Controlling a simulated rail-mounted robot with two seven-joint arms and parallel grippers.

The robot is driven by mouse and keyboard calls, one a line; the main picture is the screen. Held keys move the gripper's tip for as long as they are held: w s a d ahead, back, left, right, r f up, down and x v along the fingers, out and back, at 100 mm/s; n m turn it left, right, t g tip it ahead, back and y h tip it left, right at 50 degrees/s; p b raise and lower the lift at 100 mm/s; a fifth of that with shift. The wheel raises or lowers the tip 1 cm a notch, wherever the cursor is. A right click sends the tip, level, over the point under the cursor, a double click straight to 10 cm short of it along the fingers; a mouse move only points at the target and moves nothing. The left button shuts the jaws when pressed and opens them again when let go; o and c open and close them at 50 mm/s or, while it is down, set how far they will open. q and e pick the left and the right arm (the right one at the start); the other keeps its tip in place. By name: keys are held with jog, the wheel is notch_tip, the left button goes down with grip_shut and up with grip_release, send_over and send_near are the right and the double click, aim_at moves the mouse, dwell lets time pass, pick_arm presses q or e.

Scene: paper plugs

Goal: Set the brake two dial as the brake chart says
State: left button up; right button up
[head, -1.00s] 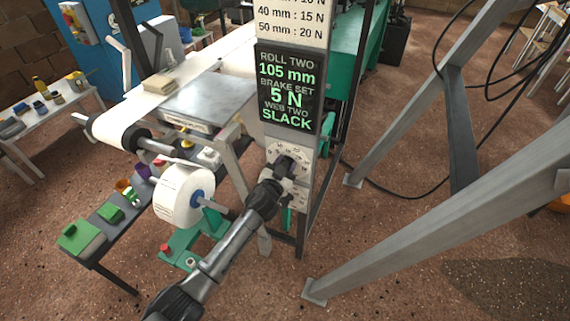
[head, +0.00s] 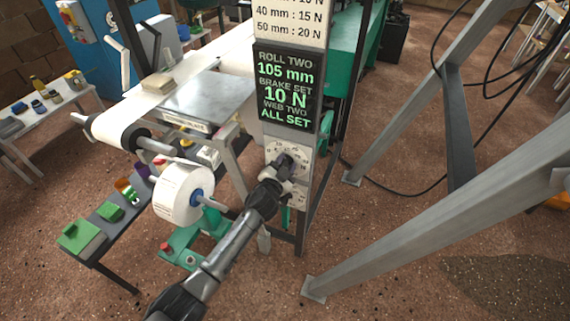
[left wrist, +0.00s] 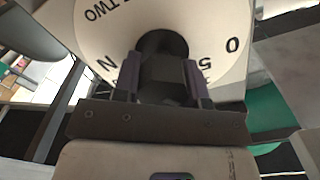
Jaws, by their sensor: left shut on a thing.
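The brake two dial (head: 275,152) is a pale round plate with numbers on the post, below the screen. In the left wrist view its face (left wrist: 105,40) shows "TWO", "N", "0" and "5" around a dark knob (left wrist: 162,45). My left gripper (head: 283,168) is shut on the knob, which it mostly hides in the head view. The black screen (head: 286,88) reads roll two 105 mm, brake set 10 N, web two all set. The brake chart (head: 290,22) above it is cut off at the top; it shows 40 mm : 15 N and 50 mm : 20 N. My right gripper is not in view.
A white paper roll (head: 178,195) on a spindle stands left of my left arm. A steel plate (head: 208,100) lies behind it. Grey slanted beams (head: 420,225) and black cables fill the right side. A low bench (head: 105,225) holds small coloured parts.

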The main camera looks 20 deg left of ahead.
pick_arm(q)
jog(key=o, duration=0.9)
jog(key=shift+s+r+p, duration=0.1)
jog(key=shift+s+p, duration=0.35)
jog(key=shift+s, duration=0.15)
jog(key=shift+s+a+p, duration=0.15)
jog(key=shift+s+p, duration=0.5)
jog(key=shift+s, duration=1.45)
jog(key=shift+s+a+p, duration=0.15)
jog(key=shift+s+p, duration=0.5)
jog(key=shift+s, duration=1.45)
jog(key=shift+s+a+p, duration=0.15)
jog(key=shift+s+p, duration=0.5)
jog(key=shift+s, duration=1.45)
